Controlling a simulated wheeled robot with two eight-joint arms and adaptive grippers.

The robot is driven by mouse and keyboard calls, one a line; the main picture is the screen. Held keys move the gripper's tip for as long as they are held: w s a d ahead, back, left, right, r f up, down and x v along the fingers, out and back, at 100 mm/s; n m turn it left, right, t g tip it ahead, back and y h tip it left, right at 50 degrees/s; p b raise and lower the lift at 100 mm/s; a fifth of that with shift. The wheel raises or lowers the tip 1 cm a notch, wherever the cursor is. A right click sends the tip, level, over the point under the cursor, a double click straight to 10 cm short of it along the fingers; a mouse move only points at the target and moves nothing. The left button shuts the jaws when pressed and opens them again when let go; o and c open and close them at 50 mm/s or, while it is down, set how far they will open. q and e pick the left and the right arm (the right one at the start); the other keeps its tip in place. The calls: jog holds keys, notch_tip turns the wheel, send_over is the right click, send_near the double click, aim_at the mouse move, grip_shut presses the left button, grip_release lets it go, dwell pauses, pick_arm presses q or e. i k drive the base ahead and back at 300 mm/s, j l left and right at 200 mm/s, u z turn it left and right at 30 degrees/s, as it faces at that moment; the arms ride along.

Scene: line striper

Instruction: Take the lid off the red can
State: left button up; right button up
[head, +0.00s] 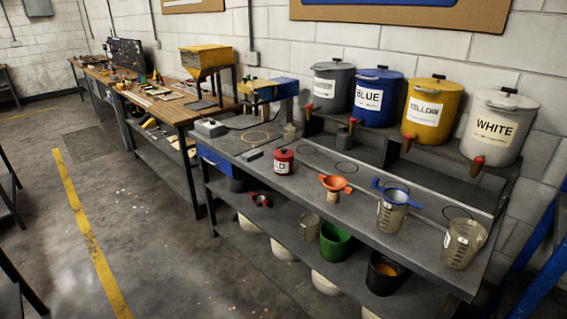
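The red can (283,167) stands upright on the grey bench, left of the middle of the bench top. It is small, with a white label of which the letters "LD" show. Its lid (283,152) sits on top, with a small dark knob. Neither my left nor my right gripper is in view, and nothing touches the can.
An orange funnel (336,183) and a blue funnel (396,195) stand right of the can, the blue one over a clear jug (391,217). Another jug (463,243) stands near the right end. Large paint drums (427,108) with taps line the back shelf. Floor before the bench is clear.

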aim_at(282, 154)
jog(key=i+j+z, duration=0.1)
jog(key=z, duration=0.35)
jog(key=i+j+z, duration=0.2)
jog(key=z, duration=0.25)
jog(key=i+j+z, duration=0.1)
jog(key=z, duration=0.35)
jog(key=k+j, duration=0.05)
jog(key=j, duration=0.05)
